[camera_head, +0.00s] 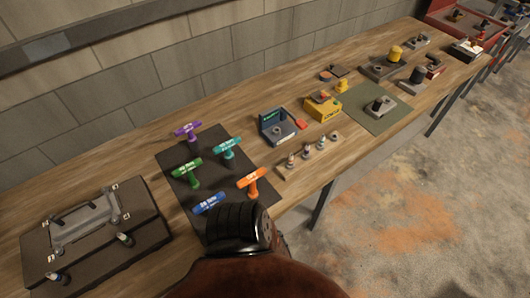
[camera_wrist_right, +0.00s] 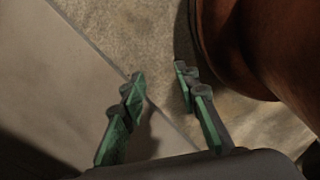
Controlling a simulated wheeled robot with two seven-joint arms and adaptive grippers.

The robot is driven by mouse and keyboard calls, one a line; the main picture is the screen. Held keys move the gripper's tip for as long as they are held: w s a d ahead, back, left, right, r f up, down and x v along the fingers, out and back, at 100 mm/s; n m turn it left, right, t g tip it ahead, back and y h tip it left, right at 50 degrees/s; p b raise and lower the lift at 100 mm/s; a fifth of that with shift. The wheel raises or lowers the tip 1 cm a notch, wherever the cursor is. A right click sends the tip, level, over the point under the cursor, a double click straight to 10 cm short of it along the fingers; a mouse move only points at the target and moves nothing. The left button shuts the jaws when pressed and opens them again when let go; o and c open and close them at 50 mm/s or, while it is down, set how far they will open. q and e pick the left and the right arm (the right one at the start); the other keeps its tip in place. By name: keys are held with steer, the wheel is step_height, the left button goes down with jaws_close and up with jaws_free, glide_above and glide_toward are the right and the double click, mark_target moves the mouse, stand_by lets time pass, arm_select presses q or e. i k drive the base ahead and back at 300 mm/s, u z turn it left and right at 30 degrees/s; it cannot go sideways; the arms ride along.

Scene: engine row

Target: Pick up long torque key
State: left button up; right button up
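Several T-handled torque keys stand on a dark mat (camera_head: 229,169) on the bench in the head view: a purple key (camera_head: 187,130), a teal key (camera_head: 227,147), a green key (camera_head: 188,171), an orange key (camera_head: 252,182) and a blue key (camera_head: 208,203). Their labels are too small to read, and I cannot tell which is the long one. The blue key's shaft is hidden. My right gripper (camera_wrist_right: 160,82) is open and empty in the right wrist view, with bare floor behind it and no key near. My left gripper is not in view.
My arm covers the mat's front edge. A dark case (camera_head: 148,243) lies at left. Right of the mat are a small open tester (camera_head: 278,128), a wooden strip (camera_head: 292,168) with small fittings, a yellow box (camera_head: 322,108) and a green mat (camera_head: 391,121). The wall runs behind.

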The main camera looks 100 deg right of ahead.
mark_target(230, 157)
steer(key=z, duration=2.2)
